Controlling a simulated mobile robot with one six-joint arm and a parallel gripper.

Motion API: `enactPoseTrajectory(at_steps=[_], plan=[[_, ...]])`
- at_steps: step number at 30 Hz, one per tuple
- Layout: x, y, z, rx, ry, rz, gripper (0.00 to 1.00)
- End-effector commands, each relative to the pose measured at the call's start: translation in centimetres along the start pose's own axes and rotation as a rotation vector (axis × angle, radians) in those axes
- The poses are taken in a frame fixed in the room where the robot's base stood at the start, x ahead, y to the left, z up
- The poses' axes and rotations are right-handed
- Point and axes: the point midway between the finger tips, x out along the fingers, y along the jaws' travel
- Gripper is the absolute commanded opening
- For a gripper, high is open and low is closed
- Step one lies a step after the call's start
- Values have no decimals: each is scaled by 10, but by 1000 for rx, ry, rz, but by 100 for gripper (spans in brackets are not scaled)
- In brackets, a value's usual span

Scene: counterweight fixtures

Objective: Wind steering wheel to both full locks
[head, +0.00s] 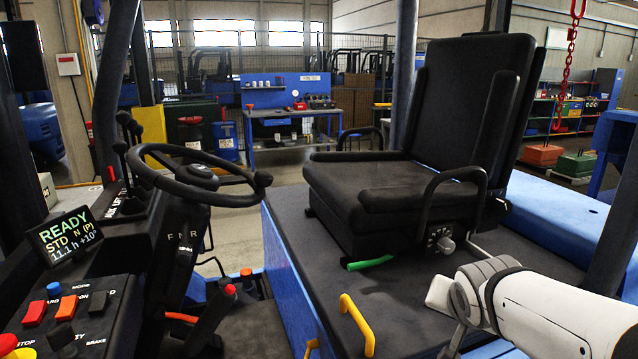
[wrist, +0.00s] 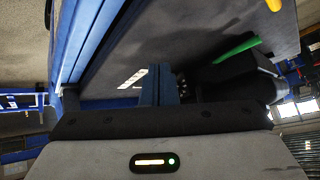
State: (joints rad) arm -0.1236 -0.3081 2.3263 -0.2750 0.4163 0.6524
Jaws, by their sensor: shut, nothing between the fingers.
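The black steering wheel (head: 220,199) is in the left half of the head view, tilted on its dark column, with a spinner knob (head: 262,180) on the right of its rim. The wheel is not recognisable in the wrist view. My gripper (wrist: 160,82) shows in the wrist view with its dark blue fingers closed and empty, over the truck's dark floor panel. In the head view my white arm comes in from the lower right, well apart from the wheel, and the fingers cannot be made out there.
A black seat (head: 385,185) with armrests stands right of the wheel. A green lever (head: 370,262) and a yellow handle (head: 356,325) are between seat and arm. A display (head: 65,236) reading READY and a switch panel are at left. Dark pillars frame the cab.

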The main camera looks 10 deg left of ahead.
Motion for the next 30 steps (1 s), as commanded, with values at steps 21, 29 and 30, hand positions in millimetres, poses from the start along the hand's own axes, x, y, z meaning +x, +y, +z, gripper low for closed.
enactPoseTrajectory(at_steps=[21,29,30], plan=[[42,-324,-129,705,-80,-1463,0],[35,-348,-125,722,-194,-1548,0],[35,-354,-127,723,-193,-1547,0]])
